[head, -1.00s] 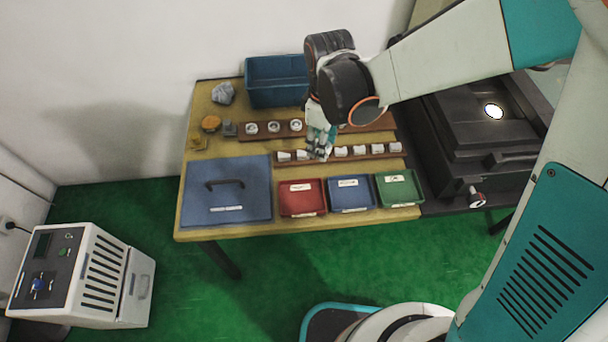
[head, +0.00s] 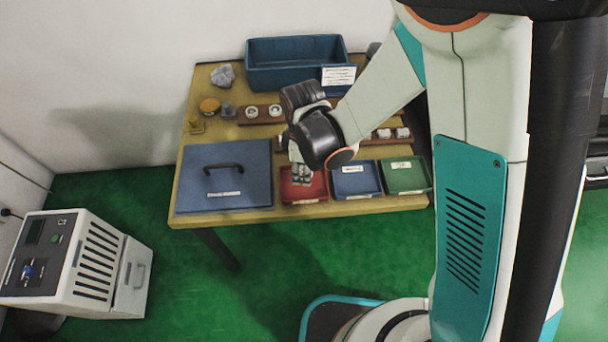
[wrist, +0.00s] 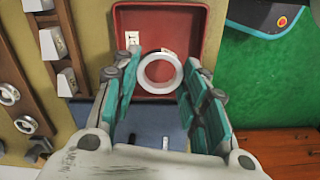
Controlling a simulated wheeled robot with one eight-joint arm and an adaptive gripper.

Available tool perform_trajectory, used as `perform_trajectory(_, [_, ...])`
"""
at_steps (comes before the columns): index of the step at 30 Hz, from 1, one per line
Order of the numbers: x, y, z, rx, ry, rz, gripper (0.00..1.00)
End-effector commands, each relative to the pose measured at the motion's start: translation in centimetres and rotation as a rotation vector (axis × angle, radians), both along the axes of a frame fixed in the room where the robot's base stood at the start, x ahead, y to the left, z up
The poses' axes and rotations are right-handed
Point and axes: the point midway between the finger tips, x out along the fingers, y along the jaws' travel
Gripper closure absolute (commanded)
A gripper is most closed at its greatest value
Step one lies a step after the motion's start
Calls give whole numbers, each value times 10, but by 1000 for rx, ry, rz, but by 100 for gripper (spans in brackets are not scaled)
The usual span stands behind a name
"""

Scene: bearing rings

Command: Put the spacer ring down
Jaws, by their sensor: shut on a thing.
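The spacer ring (wrist: 144,79) is a pale metal ring in the wrist view, between the fingertips of my gripper (wrist: 162,66). The gripper is shut on it. Behind it in that view is the inside of the red tray (wrist: 186,20), so the ring is over the tray; its height above the floor of the tray is hard to judge. In the head view my gripper (head: 302,174) is in front of the red tray (head: 313,196) and hides part of it. The ring cannot be made out there.
A blue tray (head: 355,182) and a green tray (head: 405,176) stand to the right. A blue lid-like panel (head: 210,160) with a black handle lies left. Wooden rails with rings and pale blocks (wrist: 66,82) run behind. A large blue bin (head: 290,75) stands at the back.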

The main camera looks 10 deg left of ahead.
Motion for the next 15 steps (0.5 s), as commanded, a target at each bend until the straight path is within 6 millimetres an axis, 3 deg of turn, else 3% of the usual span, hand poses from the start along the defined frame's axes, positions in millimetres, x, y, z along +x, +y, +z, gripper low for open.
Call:
perform_trajectory(8, [0,0,-20,0,0,-1,86])
perform_trajectory(15, [0,0,-53,0,0,-1,86])
